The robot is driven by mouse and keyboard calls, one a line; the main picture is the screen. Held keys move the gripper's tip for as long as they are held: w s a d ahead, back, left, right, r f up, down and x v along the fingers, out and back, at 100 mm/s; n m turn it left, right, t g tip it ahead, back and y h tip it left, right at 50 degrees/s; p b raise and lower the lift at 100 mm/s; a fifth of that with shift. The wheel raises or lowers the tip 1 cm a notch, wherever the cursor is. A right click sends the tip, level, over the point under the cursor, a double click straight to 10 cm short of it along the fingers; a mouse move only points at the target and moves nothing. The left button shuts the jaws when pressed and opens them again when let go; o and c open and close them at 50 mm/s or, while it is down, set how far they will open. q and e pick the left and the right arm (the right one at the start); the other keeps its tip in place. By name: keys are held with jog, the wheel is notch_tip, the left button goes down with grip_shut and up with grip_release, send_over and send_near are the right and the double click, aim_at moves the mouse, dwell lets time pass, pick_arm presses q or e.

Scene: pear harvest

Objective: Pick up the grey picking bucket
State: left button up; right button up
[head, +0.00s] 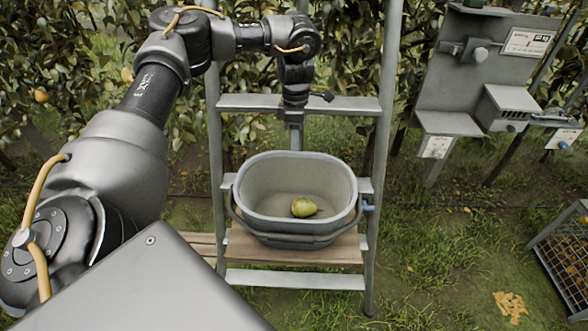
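The grey picking bucket (268,226) is an oval tub standing upright on the wooden board of a stepladder, in the middle of the head view. One yellow-green pear (304,207) lies on its floor. Its handle (295,238) hangs down across the front side. My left gripper (296,138) points down just behind the bucket's far rim; the picture does not show clearly whether it touches the rim. Its fingertips are small and partly hidden, so I cannot see whether they are apart. My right gripper is not in view.
The metal stepladder (384,130) rises around the bucket, with a wooden board (295,254) under it. A grey panel stand (452,78) is at the upper right. A wire-sided crate (562,262) sits at the right edge.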

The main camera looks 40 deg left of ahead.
aim_at(300, 162)
pick_arm(q)
jog(key=f, duration=0.1)
jog(key=w+f, duration=0.1)
jog(key=d+f, duration=0.1)
jog(key=f, duration=0.1)
jog(key=shift+w+f, duration=0.1)
jog(key=shift+w, duration=0.2)
jog(key=shift+f, duration=0.1)
jog(key=shift+s+a+f, duration=0.15)
jog(key=shift+s, duration=0.1)
notch_tip(300, 162, down, 5)
jog(key=shift+w+r+p, duration=0.1)
jog(key=shift+r+p, duration=0.1)
jog(key=shift+p, duration=0.4)
jog(key=shift+f, duration=0.2)
jog(key=shift+s, duration=0.25)
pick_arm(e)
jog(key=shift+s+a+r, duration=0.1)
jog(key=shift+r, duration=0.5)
